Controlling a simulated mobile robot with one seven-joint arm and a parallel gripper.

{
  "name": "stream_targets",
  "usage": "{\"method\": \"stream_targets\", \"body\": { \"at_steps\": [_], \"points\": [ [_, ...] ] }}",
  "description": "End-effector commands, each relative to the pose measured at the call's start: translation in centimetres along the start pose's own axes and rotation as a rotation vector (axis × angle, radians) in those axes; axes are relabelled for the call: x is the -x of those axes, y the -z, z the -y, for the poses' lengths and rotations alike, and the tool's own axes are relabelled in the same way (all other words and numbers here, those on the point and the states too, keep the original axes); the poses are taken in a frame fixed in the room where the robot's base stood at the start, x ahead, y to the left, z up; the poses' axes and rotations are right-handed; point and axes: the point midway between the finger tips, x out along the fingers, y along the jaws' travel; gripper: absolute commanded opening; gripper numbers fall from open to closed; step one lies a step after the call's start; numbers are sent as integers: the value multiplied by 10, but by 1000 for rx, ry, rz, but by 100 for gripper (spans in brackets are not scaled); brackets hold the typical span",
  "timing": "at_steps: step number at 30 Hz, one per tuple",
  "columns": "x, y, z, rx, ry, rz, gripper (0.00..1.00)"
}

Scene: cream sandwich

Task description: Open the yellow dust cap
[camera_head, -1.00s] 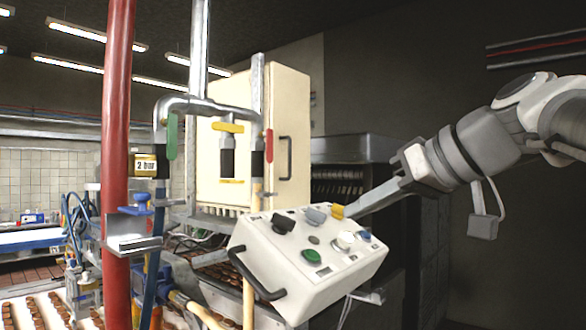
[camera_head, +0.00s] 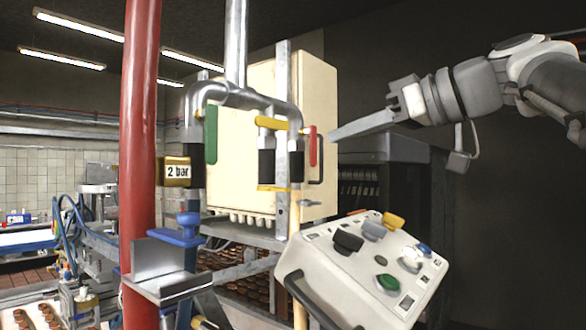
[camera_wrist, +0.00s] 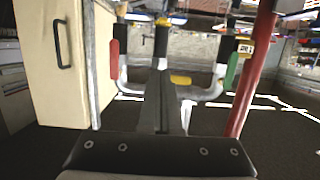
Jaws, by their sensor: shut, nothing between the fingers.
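A yellow flap-like cap (camera_head: 393,220) sits at the back edge of the top of the white control box (camera_head: 345,279); it looks down. A yellow lever (camera_head: 271,123) and a yellow ring (camera_head: 275,188) are on the middle valve of the pipe. I cannot tell for sure which yellow part is the dust cap. My gripper (camera_head: 336,136) is shut and empty, pointing left, above and apart from the box in the head view. In the wrist view, which looks upside down, my gripper (camera_wrist: 160,62) overlaps the valve area; the yellow lever (camera_wrist: 180,80) shows beside it.
Green (camera_head: 211,134) and red (camera_head: 312,146) levers flank the yellow one. A red pipe (camera_head: 141,150) stands at the left, with a metal bracket (camera_head: 165,270) beside it. A cream cabinet (camera_head: 240,95) stands behind the valves. Dark open space lies right of the box.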

Motion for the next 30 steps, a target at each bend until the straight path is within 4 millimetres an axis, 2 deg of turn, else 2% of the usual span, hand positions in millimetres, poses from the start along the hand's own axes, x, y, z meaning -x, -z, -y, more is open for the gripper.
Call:
{"method": "stream_targets", "body": {
  "at_steps": [5, 17, 21, 30],
  "points": [
    [-19, 0, 1, -2, 4, 2, 0],
    [-103, -1, 1, -2, 3, 2, 0],
    [-104, -22, 0, -4, 0, 2, 0],
    [-108, -39, 0, -2, 0, 1, 0]
  ]
}}
